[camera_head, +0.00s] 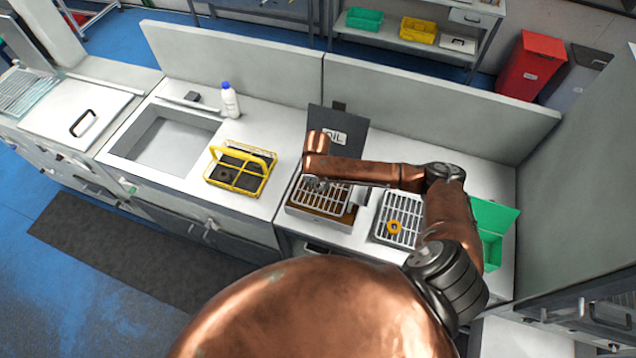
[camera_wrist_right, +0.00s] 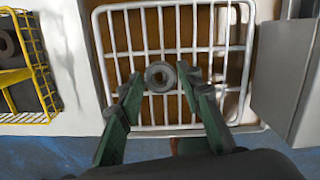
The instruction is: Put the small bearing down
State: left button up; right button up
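The small bearing (camera_wrist_right: 161,76) is a dark grey ring, seen over the white wire rack (camera_wrist_right: 235,40) in the right wrist view. My right gripper (camera_wrist_right: 160,80) has its two green fingers on either side of the ring, with the tips close to it. I cannot tell whether the tips touch it or whether it rests on the wires. In the head view my right gripper (camera_head: 318,184) is over the rack (camera_head: 335,200) on the brown-filled tray, and the bearing is hidden there. My left gripper is not in view.
A dark lid marked OIL (camera_head: 338,130) stands behind the tray. To the right are a second rack (camera_head: 410,207) with an orange ring (camera_head: 394,227) and a green bin (camera_head: 492,250). A yellow basket (camera_head: 262,185) with dark rings, a bottle (camera_head: 229,100) and a sink (camera_head: 165,145) are left.

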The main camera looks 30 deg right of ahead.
aim_at(317, 189)
jog(key=shift+o, duration=1.2)
notch_tip(317, 189, up, 12)
jog(key=s+a+b, duration=0.1)
jog(key=shift+r+b, duration=0.15)
jog(key=shift+b, duration=0.2)
